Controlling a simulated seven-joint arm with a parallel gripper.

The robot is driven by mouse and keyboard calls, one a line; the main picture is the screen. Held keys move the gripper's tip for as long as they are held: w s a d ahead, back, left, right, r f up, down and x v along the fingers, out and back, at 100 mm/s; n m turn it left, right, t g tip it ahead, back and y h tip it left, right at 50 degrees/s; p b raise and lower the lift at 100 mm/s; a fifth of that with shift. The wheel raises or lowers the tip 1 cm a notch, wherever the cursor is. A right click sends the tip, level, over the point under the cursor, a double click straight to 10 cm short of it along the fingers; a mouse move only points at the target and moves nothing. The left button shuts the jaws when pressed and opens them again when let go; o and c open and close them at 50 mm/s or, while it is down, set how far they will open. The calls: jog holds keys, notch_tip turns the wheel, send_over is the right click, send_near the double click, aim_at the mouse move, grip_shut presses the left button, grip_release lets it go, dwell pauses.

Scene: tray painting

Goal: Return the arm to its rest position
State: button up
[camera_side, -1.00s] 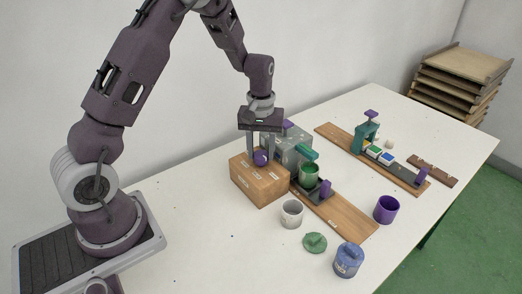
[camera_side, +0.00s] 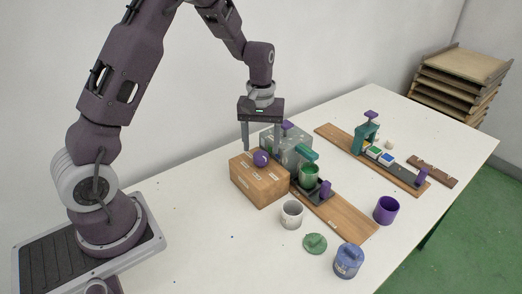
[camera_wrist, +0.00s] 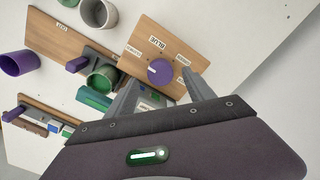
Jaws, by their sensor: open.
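My gripper (camera_side: 261,148) is open and empty, pointing down just above the wooden box with the purple knob. In the side view the purple knob (camera_side: 261,158) sits on top of the wooden box (camera_side: 262,187), below the fingertips and apart from them. In the wrist view the purple knob (camera_wrist: 160,72) shows on the box top (camera_wrist: 135,45), beyond the open fingers (camera_wrist: 160,90). Labels on the box lie around the knob; one appears to read BLUE.
A grey machine with a green cup (camera_side: 309,176) stands right of the box. A second wooden board (camera_side: 334,137) lies behind. The table's left front is clear.

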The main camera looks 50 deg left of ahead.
notch_tip(320, 180, up, 4)
jog(key=shift+r, duration=0.1)
jog(key=shift+s+d+r, duration=0.1)
jog(key=shift+d+r, duration=0.05)
jog(key=shift+r, duration=0.2)
jog(key=s+d+r+m+t, duration=0.1)
jog(key=s+d+r+m, duration=0.15)
jog(key=s+r, duration=0.3)
jog(key=s+d+r+m+t, duration=0.1)
jog(key=s+d+r+t, duration=0.1)
jog(key=s+d+r, duration=0.3)
jog(key=s+d+r+m+t, duration=0.1)
jog(key=s+r+m, duration=0.1)
jog(key=s, duration=0.5)
jog(key=s+d+r+m+t, duration=0.1)
jog(key=s+d+m, duration=0.1)
jog(key=s, duration=0.5)
jog(key=shift+d+r+m+t, duration=0.15)
jog(key=shift+r+m+t, duration=0.2)
jog(key=shift+m, duration=0.5)
